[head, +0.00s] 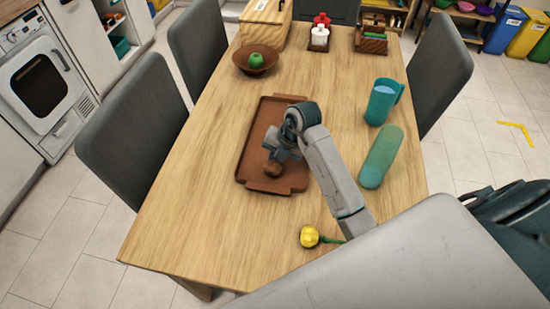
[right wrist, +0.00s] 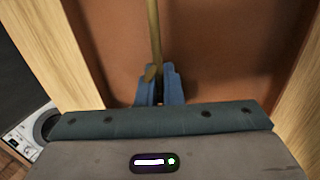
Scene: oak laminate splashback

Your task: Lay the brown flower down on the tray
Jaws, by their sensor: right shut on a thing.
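The brown tray (head: 265,125) lies on the wooden table, and it also fills much of the right wrist view (right wrist: 235,50). My right gripper (head: 280,155) is over the tray and shut on the brown flower. The brown flower's round head (head: 273,169) shows just below the gripper, over the tray's near half. In the right wrist view its olive-brown stem (right wrist: 153,35) runs up from between my blue fingers (right wrist: 158,88). I cannot tell whether the flower touches the tray. The gripper hides part of the flower. My left gripper is not in view.
A yellow flower (head: 309,237) lies near the table's front, partly behind my arm. A teal jug (head: 381,103) and a green cylinder (head: 380,158) are right of the tray. A brown bowl (head: 243,62) with a green fruit is behind. The table left of the tray is clear.

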